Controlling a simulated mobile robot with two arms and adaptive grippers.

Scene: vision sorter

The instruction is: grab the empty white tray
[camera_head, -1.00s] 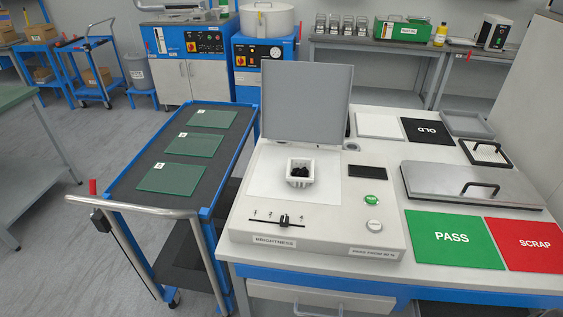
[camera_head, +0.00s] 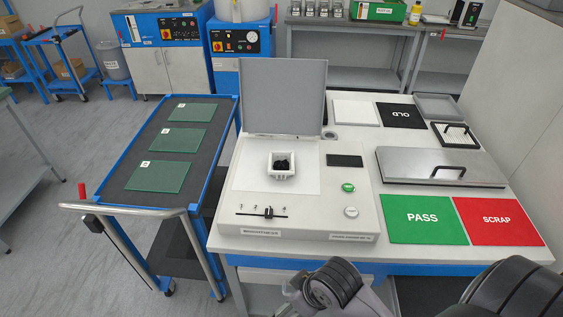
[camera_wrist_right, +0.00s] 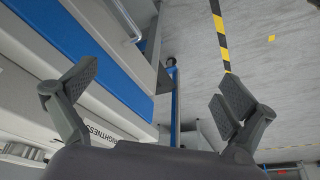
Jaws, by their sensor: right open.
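A small white square tray (camera_head: 283,165) sits on the pale panel of the light box (camera_head: 300,220) in the head view. It holds dark pieces, so it does not look empty. A flat white rectangle (camera_head: 356,113) lies at the back of the table; I cannot tell whether it is a tray or a mat. My right gripper (camera_wrist_right: 155,92) is open in the wrist view, with nothing between its fingers. That view shows the table front and floor beyond the fingers, and no tray. My left gripper is not in view.
The light box's grey lid (camera_head: 284,97) stands open behind the small tray. A slider (camera_head: 268,212) is in front. A metal lid with handle (camera_head: 440,167), green PASS mat (camera_head: 422,220) and red SCRAP mat (camera_head: 499,221) lie right. A trolley (camera_head: 125,203) stands left.

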